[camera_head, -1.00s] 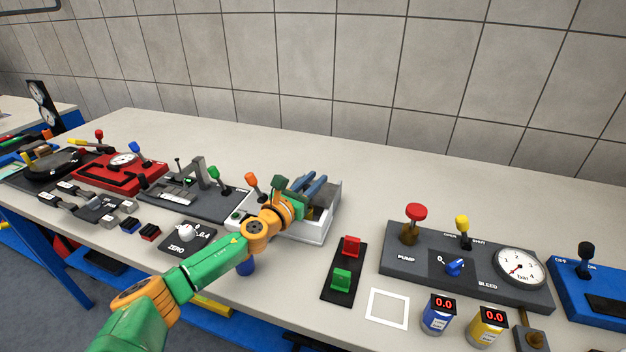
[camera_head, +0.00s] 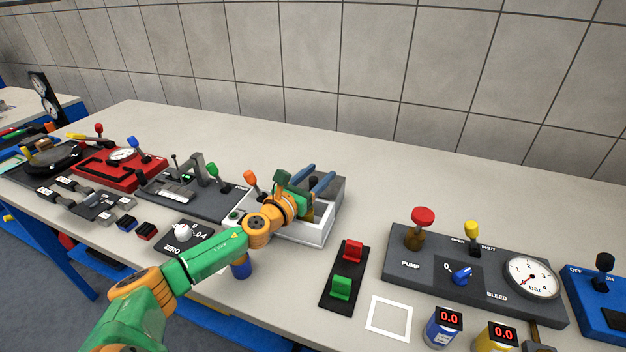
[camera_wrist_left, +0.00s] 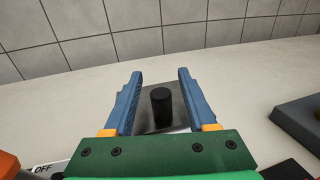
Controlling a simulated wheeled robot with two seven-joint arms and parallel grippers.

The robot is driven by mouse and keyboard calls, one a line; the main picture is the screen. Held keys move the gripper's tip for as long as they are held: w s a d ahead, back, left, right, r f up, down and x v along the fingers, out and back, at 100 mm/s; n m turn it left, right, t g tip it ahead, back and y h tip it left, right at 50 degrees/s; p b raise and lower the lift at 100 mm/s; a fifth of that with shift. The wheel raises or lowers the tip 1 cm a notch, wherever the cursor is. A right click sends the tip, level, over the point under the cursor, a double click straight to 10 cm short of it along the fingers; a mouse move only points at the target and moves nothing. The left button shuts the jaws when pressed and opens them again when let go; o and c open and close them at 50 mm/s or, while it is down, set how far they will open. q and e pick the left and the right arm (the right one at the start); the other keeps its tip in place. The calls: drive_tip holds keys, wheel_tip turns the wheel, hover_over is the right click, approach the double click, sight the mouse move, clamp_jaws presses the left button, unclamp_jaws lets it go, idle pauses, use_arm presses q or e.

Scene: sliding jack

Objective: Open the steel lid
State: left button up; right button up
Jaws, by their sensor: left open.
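The steel lid (camera_head: 338,192) is a grey plate on the back part of a white open-topped box (camera_head: 322,232) near the middle of the table. A black upright knob (camera_head: 313,186) stands on the lid. In the left wrist view the knob (camera_wrist_left: 161,107) rises from the grey lid (camera_wrist_left: 148,121). My left gripper (camera_head: 318,176) is open over the box, with its two blue fingers (camera_wrist_left: 158,75) either side of the knob and a visible gap to each. The wrist and hand hide the left part of the box. My right gripper is not in view.
An orange-topped lever (camera_head: 251,181) and a green-topped lever (camera_head: 213,171) stand close left of the box. A black panel with red and green switches (camera_head: 347,275) lies to the right, then a pump panel (camera_head: 410,250). The table behind the box is clear.

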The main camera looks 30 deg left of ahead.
sight(311, 182)
use_arm(q)
drive_tip(key=s, duration=0.4)
drive_tip(key=shift+f+b, duration=0.15)
drive_tip(key=shift+b, duration=0.25)
drive_tip(key=shift+s+d, duration=0.1)
drive_tip(key=shift+s, duration=0.75)
